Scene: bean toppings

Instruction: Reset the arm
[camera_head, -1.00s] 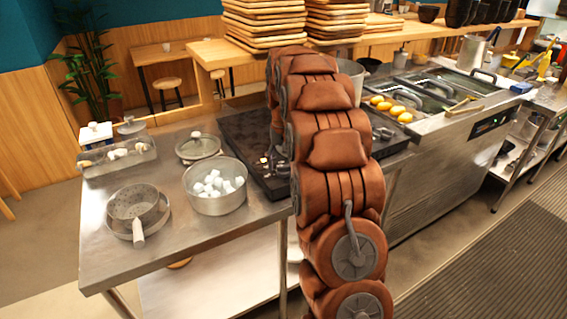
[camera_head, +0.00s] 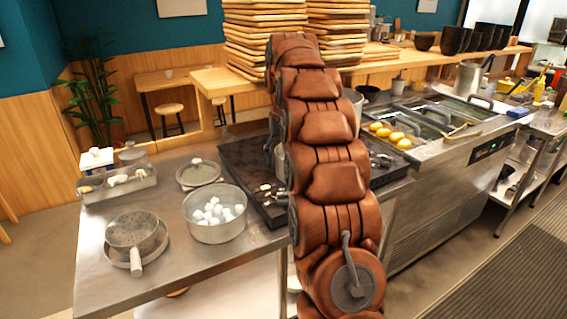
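My brown segmented arm rises through the middle of the head view and bends over at the top beside the stacked boards. A dark part at the arm's left side, above the black cooktop (camera_head: 240,160), may be my gripper, but the arm mostly hides it. Its fingers cannot be made out, nor whether it holds anything. A grey metal container (camera_head: 281,162) shows partly behind the arm on the cooktop.
Stacked boards (camera_head: 265,40) stand behind. Yellow-orange items (camera_head: 390,134) lie by the fryers at right.

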